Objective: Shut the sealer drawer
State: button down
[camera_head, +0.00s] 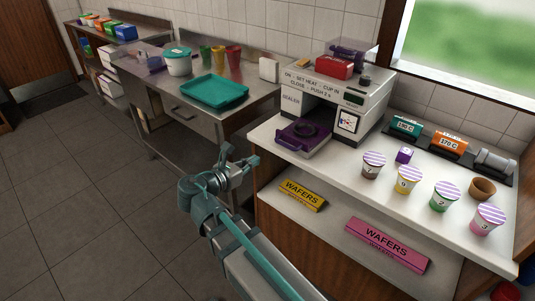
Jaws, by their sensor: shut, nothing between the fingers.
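The sealer (352,97) is a white machine at the back of the right counter, with printed text on its front and a red part on top. Its purple drawer (301,136) is pulled out at the front left, with a round cup hole in it and nothing in the hole that I can make out. My gripper (226,153) is shut and empty. It is in front of the counter, left of the drawer in the picture and apart from it.
Several striped-lid cups (408,180) and a brown cup (482,188) stand on the counter right of the sealer. Wafer boxes (302,195) lie on the shelf below. A teal tray (214,91) sits on the steel table behind. The floor at left is clear.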

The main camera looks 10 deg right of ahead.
aim_at(284, 145)
jog(key=p+x, duration=0.1)
jog(key=x, duration=1.2)
jog(key=shift+w+d+f+p, duration=0.1)
jog(key=shift+w+d+p, duration=0.2)
jog(key=shift+p, duration=0.1)
